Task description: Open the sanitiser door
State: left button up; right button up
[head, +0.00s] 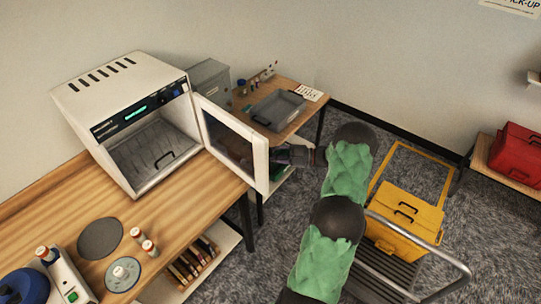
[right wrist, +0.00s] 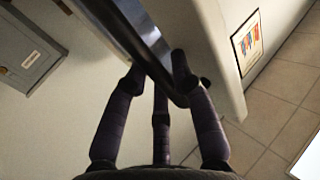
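The sanitiser (head: 135,125) is a white box with a dark control strip and a green display, standing on the wooden bench. Its white-framed, windowed door (head: 232,140) stands wide open, swung out to the right, and the chamber with a dark rack shows. My right gripper (head: 290,154) is at the outer side of the door near its free edge, partly hidden by it. In the right wrist view my right gripper's fingers (right wrist: 155,72) close in on both sides of a dark bar (right wrist: 142,38), which appears to be the door handle. My left gripper is not in view.
On the bench are a dark disc (head: 100,238), a plate with a white piece (head: 123,274), small capped bottles and a blue-topped device (head: 25,286). A side table (head: 285,128) with a grey tray stands behind the door. A yellow case (head: 405,222) is on a cart at right.

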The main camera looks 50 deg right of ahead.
jog(key=shift+w, duration=0.1)
jog(key=v, duration=1.2)
dwell(0.4)
